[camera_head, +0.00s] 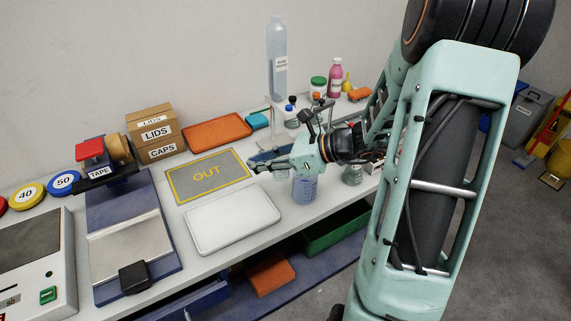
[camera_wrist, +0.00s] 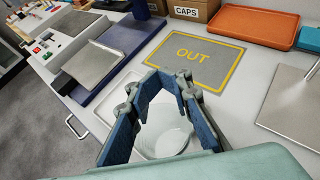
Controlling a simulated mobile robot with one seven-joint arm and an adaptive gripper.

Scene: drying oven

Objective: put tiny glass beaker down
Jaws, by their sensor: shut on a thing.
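My gripper (camera_head: 256,166) reaches left over the bench in the head view. In the wrist view its two blue-padded fingers (camera_wrist: 170,82) are closed around a small clear glass beaker (camera_wrist: 166,132), whose round outline shows between them. In the head view I cannot clearly make out the held beaker. The grey OUT mat (camera_head: 182,190) with a yellow border lies just beyond the fingertips; it also shows in the wrist view (camera_wrist: 226,62). A shallow white tray (camera_head: 232,228) lies in front of the mat, below and left of my gripper.
A beaker with blue liquid (camera_head: 305,190) stands under my gripper's wrist. An orange tray (camera_head: 216,131), LIDS and CAPS boxes (camera_head: 154,133) and a tall bottle (camera_head: 277,55) stand behind. A tape dispenser (camera_head: 100,160) and a scale (camera_head: 35,262) are left. The mat and white tray look empty.

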